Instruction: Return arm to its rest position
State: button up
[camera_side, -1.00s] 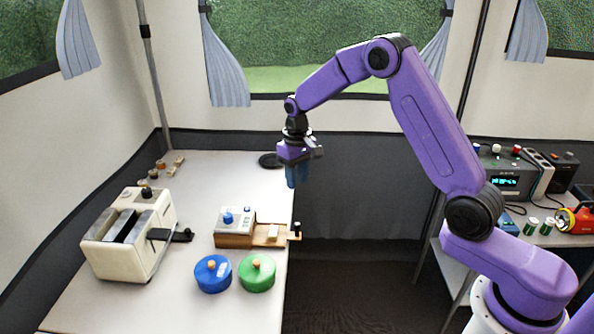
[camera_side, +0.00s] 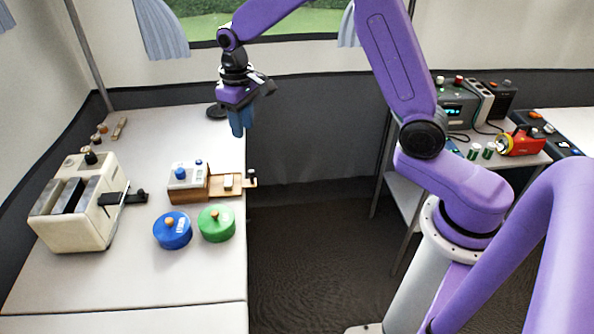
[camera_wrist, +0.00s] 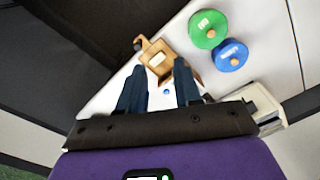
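My arm is bent, with my gripper (camera_side: 237,128) hanging fingers-down in the air near the right edge of the white table (camera_side: 90,290). In the wrist view, the two blue fingers of my gripper (camera_wrist: 160,68) stand apart with nothing held between them. A small wooden box with a white top and blue knobs (camera_side: 187,183) and a tray pulled out to its right sits on the table. It lies nearer the side camera than my gripper and apart from it. The box tray (camera_wrist: 155,58) shows beyond the fingers in the wrist view.
A cream toaster-like appliance (camera_side: 75,215) stands at the left. A blue lidded pot (camera_side: 172,232) and a green one (camera_side: 217,226) stand near the box. At right, a second table holds a dark device (camera_side: 455,112) and a red flashlight (camera_side: 520,141). A gap separates the tables.

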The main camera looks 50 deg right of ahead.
jog(key=s+a+r+n, duration=0.2)
jog(key=s+n, duration=0.1)
jog(key=s, duration=0.6)
jog(key=s+a+r+n, duration=0.2)
jog(key=s, duration=0.6)
jog(key=s+d+n, duration=0.2)
jog(key=s, duration=0.6)
jog(key=s+d+n, duration=0.3)
jog(key=s, duration=0.6)
jog(key=shift+s+d, duration=0.15)
jog(key=shift+d, duration=0.1)
